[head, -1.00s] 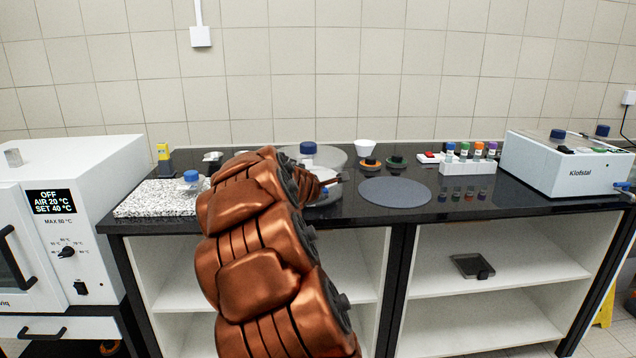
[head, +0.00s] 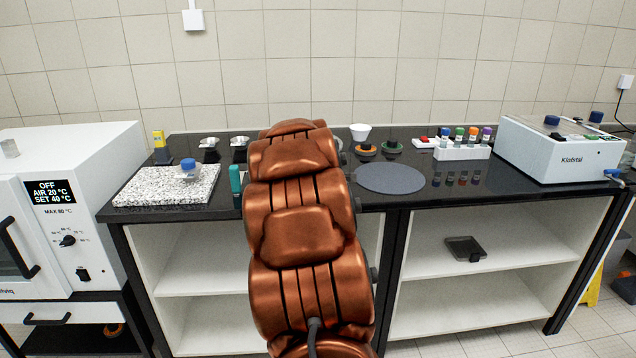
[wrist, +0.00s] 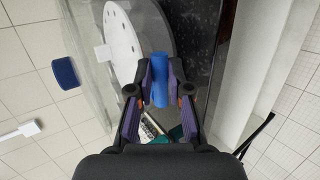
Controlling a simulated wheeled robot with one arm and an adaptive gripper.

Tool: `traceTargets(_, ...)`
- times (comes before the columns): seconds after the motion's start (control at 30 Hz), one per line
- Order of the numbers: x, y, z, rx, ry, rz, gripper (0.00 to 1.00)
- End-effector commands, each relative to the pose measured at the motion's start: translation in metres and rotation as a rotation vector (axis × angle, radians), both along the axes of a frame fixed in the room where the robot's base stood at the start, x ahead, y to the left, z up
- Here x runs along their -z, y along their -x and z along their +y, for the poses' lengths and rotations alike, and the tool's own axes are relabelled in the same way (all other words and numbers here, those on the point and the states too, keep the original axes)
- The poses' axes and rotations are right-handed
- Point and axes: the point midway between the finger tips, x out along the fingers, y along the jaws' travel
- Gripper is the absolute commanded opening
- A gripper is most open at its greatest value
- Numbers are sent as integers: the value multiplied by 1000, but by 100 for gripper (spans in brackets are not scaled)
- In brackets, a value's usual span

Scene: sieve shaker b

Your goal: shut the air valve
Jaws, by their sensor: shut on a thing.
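In the wrist view, my gripper (wrist: 160,88) is shut on an upright blue piece (wrist: 160,72), which looks like the handle of the air valve. It sits between the purple finger pads, beside a clear round vessel with a white perforated plate (wrist: 121,42) inside. I cannot tell which way the valve is turned. The vessel's blue knob (wrist: 65,72) shows at the left. In the head view, my copper-coloured arm hides the gripper, the valve and nearly all of the vessel.
A teal object (head: 235,179) and a speckled slab (head: 140,186) with a blue-capped jar (head: 188,168) lie left of my arm. A grey round mat (head: 391,179), a vial rack (head: 461,152) and a white Klofstal box (head: 560,150) are to the right.

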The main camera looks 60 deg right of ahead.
Motion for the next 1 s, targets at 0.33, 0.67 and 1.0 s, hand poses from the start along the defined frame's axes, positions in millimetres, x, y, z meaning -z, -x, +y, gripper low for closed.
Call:
traceTargets(0.33, 0, 0, 0, 0, 0, 0, 37)
traceTargets(0.67, 0, 0, 0, 1, 0, 0, 43)
traceTargets(1.0, -14, 9, 17, 0, 1, -1, 43)
